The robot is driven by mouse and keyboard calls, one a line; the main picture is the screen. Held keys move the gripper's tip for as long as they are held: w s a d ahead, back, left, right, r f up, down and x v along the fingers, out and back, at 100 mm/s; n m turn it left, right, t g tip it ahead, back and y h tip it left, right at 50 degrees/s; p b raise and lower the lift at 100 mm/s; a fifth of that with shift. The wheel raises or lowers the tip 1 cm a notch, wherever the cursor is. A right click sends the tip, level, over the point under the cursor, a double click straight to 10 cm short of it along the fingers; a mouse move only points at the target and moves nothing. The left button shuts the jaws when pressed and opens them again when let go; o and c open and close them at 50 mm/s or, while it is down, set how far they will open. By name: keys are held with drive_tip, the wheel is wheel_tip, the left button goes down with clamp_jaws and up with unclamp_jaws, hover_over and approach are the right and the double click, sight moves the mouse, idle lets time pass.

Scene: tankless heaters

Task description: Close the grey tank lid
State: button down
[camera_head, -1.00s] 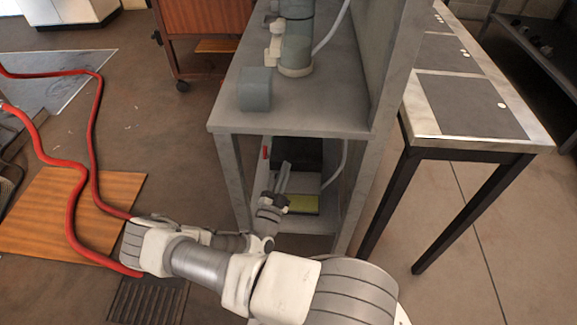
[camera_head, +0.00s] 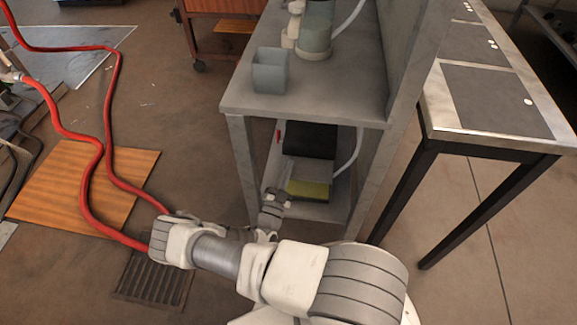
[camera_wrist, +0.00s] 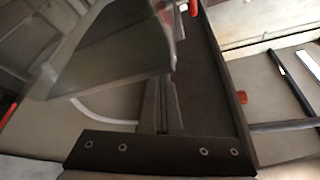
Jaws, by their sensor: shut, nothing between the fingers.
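The tank unit (camera_head: 310,140) sits on the lower shelf of the grey stand, with a dark upper part, a grey middle and a yellow-green front strip. I cannot tell for sure which part is the lid. In the wrist view a large grey panel (camera_wrist: 110,55), probably the lid, stands tilted at the upper left, close beside the fingers. My gripper (camera_head: 284,178) reaches into the lower shelf opening at the unit's left side. Its fingers (camera_wrist: 165,95) are together and empty. I cannot tell whether they touch the panel.
The grey stand (camera_head: 300,100) roofs the lower shelf, and its front-left leg (camera_head: 243,160) is close to my gripper. A grey cup-like container (camera_head: 270,70) stands on top. A separate table (camera_head: 490,100) is at right. Red hoses (camera_head: 90,190) lie at left.

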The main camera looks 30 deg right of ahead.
drive_tip(key=shift+f, duration=0.15)
wheel_tip(320, 180, up, 5)
drive_tip(key=p, duration=0.3)
drive_tip(key=shift+s+d, duration=0.1)
drive_tip(key=shift+s, duration=0.05)
drive_tip(key=s+d+r+p, duration=0.3)
drive_tip(key=s+d+r, duration=0.3)
drive_tip(key=s+d, duration=0.2)
drive_tip(key=shift+r+p, duration=0.15)
drive_tip(key=shift+p, duration=0.25)
drive_tip(key=shift+s+a, duration=0.1)
drive_tip(key=shift+s, duration=0.05)
